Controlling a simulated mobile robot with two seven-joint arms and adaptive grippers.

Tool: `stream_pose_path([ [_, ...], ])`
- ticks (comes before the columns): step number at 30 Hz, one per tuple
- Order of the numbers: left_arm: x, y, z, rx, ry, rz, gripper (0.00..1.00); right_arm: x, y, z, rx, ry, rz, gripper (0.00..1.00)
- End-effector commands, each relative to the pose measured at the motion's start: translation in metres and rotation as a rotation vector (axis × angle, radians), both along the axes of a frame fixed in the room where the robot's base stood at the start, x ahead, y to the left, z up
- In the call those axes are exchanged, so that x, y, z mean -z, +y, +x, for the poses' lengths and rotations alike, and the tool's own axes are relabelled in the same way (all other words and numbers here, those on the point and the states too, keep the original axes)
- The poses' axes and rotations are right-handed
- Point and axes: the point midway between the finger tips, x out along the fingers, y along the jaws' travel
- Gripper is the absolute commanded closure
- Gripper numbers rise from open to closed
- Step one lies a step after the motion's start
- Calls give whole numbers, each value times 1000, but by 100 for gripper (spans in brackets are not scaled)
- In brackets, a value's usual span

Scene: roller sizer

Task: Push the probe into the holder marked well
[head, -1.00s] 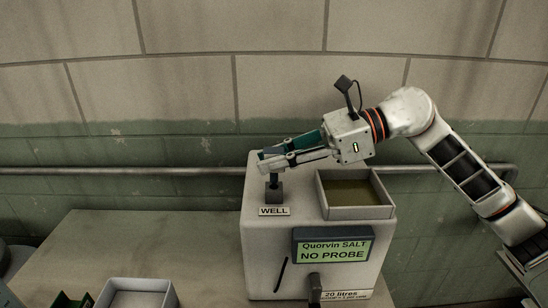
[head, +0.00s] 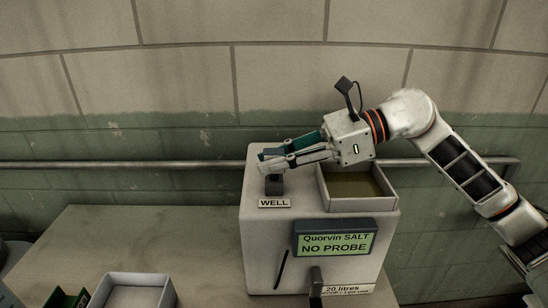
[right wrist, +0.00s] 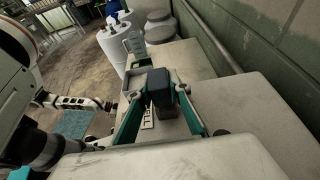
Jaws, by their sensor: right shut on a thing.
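The probe (head: 271,154) has a dark blue-grey head, which also shows in the right wrist view (right wrist: 159,84). My right gripper (head: 268,163) is shut on it, with one green-backed finger on each side in the right wrist view. The dark block holder (head: 275,186), with a WELL label (head: 274,203) in front, stands on the pale machine directly below. The probe's lower end is hidden by fingers and holder, so its depth cannot be told. The machine's display (head: 334,242) reads "NO PROBE". My left gripper (right wrist: 105,105) shows small in the right wrist view; its jaws are unclear.
An open-topped hopper (head: 357,207) stands right of the holder on the machine (head: 258,240). A white tray (head: 133,276) and a green item (head: 68,299) lie at lower left. The bench (head: 150,235) between is bare. A wall pipe (head: 120,164) runs behind.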

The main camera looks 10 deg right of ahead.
Motion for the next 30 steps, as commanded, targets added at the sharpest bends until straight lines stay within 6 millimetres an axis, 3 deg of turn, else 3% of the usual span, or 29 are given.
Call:
stream_pose_path([
  [20, 15, 0, -4, 0, 10, 0, 60, 16, 0, 0, 0, 0, 0, 98],
  [21, 15, 0, -4, 0, 10, 0, 60, 16, 0, 0, 0, 0, 0, 79],
  [23, 14, 0, -4, 0, 10, 0, 60, 15, 0, 0, 0, 0, 0, 64],
  [30, 13, 0, -3, 0, 8, 0, 60, 15, 0, 0, 0, 0, 0, 62],
])
